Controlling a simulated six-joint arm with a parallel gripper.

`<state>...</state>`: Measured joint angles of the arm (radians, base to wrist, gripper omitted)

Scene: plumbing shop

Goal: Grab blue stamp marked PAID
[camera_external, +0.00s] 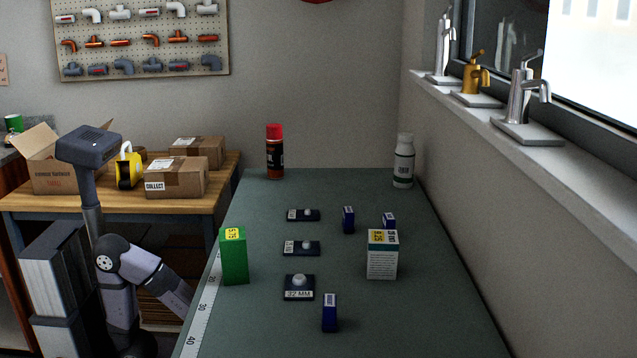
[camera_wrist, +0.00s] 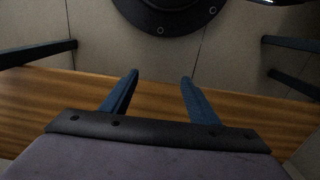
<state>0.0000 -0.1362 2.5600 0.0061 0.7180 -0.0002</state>
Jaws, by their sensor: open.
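Three small dark blue upright blocks, which look like the stamps, stand on the green-grey bench: a front one (camera_external: 330,315), a middle one (camera_external: 348,220) and a right one (camera_external: 389,221), partly hidden behind a white and yellow box. Each has a pale label, but the print is too small to tell which reads PAID. My gripper (camera_wrist: 160,77) shows in the wrist view with its two blue fingers apart and nothing between them. It is over a wooden strip and floor tiles, with no stamp in that view. In the external view my arm stands left of the bench, away from the stamps.
A green box (camera_external: 234,257) and the white and yellow box (camera_external: 382,258) stand on the bench. Several dark plates with round knobs (camera_external: 299,287) lie between them. A red-capped can (camera_external: 274,155) and a white bottle (camera_external: 403,163) stand at the back. The wall and window sill border the right.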

